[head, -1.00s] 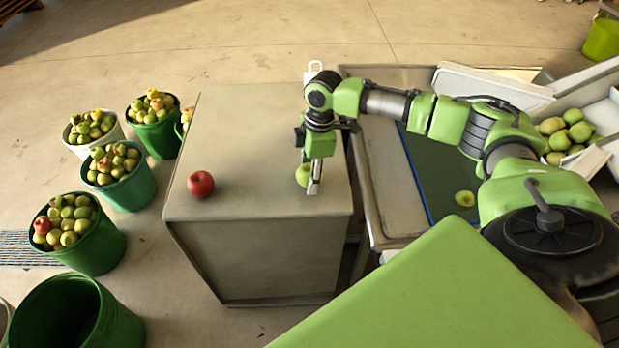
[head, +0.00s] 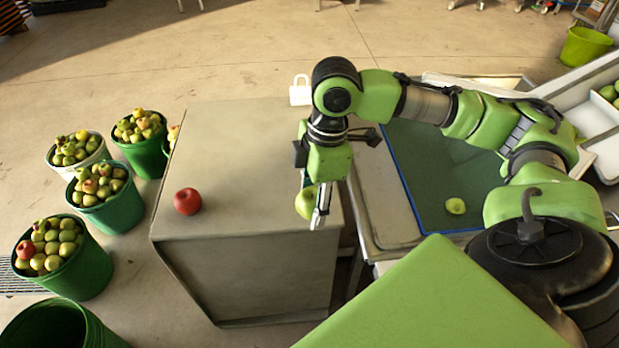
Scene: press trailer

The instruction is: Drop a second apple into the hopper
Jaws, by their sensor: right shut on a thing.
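My right gripper (head: 317,207) points down over the right part of the grey box-like table and is shut on a green apple (head: 303,203). The apple shows at the left of the fingers and seems to be above the table top; the exact gap is hard to judge. A red apple (head: 187,201) rests on the table's left side, apart from the gripper. Another green apple (head: 456,206) lies on the blue-edged green surface to the right. I cannot tell which part is the hopper. My left gripper is not in view.
The grey table (head: 240,140) is otherwise mostly bare. Green buckets (head: 85,265) full of apples and a white bucket stand on the floor at the left. An empty green bucket (head: 65,325) is at bottom left. A white-walled bin (head: 605,150) with green apples is at the right edge.

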